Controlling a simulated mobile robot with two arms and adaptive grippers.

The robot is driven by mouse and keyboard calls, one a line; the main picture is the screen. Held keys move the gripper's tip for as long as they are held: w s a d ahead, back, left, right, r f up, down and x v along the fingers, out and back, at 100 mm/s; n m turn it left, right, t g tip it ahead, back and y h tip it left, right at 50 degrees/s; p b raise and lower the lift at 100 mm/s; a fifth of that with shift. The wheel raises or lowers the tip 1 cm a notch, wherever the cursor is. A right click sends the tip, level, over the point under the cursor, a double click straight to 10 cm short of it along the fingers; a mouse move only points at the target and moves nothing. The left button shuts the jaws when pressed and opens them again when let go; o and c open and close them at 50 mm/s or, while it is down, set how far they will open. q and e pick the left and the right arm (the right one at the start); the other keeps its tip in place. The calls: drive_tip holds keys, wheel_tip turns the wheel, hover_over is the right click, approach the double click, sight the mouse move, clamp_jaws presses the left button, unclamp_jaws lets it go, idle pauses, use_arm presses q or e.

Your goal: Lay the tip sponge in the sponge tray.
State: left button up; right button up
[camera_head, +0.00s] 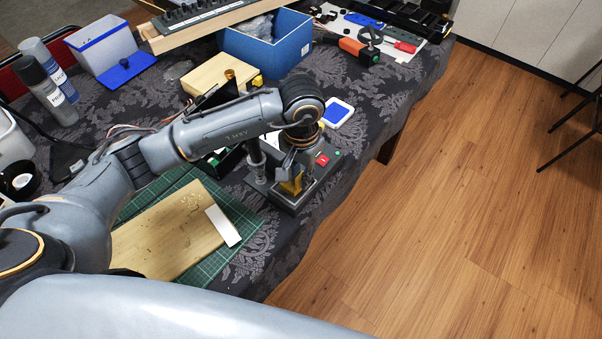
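A small yellow block, which looks like the tip sponge (291,185), is at the lower end of my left gripper (289,168). The gripper points down over a dark rectangular base on the table's right side, and the low-rimmed part of this base looks like the sponge tray (296,207). The fingers are small and partly hidden by the wrist, so I cannot tell whether they grip the sponge or whether it touches the tray. My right gripper is not in view.
A blue-and-white pad (338,112) and a blue bin (268,52) are behind. The table edge is close on the right.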

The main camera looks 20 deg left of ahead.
use_arm(q)
drive_tip(key=shift+o, duration=0.7)
drive_tip(key=shift+r, duration=0.2)
drive_tip(key=shift+w+r, duration=0.1)
drive_tip(key=shift+r, duration=0.25)
wheel_tip(320, 180, up, 11)
drive_tip(key=b, duration=0.1)
drive_tip(key=shift+b, duration=0.4)
